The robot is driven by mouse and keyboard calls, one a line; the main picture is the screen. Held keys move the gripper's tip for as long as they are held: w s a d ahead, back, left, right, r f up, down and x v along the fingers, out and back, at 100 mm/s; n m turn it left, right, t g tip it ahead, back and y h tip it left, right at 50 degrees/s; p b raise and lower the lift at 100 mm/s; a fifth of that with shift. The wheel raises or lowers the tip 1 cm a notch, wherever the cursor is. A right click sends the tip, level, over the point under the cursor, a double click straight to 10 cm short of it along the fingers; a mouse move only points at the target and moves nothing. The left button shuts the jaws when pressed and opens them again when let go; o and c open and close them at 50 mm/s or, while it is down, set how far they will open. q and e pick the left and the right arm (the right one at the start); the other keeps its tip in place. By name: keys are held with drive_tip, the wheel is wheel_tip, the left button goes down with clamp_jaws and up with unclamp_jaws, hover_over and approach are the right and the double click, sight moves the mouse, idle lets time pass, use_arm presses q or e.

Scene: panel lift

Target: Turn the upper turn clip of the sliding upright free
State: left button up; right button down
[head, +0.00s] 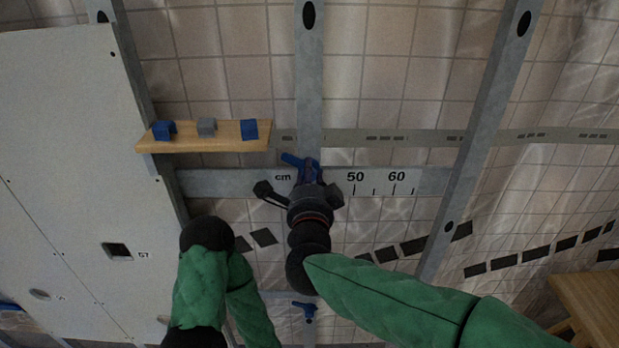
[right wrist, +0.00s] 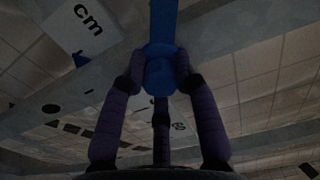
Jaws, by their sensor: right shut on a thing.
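The sliding upright (head: 309,85) is a grey metal bar standing in the middle of the head view. Its blue upper turn clip (head: 293,159) sits at the level of the ruler strip, with part of it hidden behind my right gripper. My right gripper (head: 309,177) comes up from below and is shut on this clip. In the right wrist view the clip (right wrist: 160,72) is between the dark fingers of the gripper (right wrist: 158,75), its blue bar pointing up. A blue lower clip (head: 305,308) shows further down. My left arm is at lower left; its gripper is not in view.
A white ruler strip (head: 378,182) marked cm crosses behind the upright. A wooden shelf (head: 185,145) with small blue and grey blocks is at left, beside a large white panel (head: 62,130). Another grey upright (head: 490,95) slants at right. A wooden table (head: 592,300) is at lower right.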

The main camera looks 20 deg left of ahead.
drive_tip(key=shift+f, duration=0.25)
drive_tip(key=c, duration=1)
unclamp_jaws()
drive_tip(key=shift+o, duration=0.2)
drive_tip(key=shift+r, duration=0.15)
drive_tip(key=v, duration=1.2)
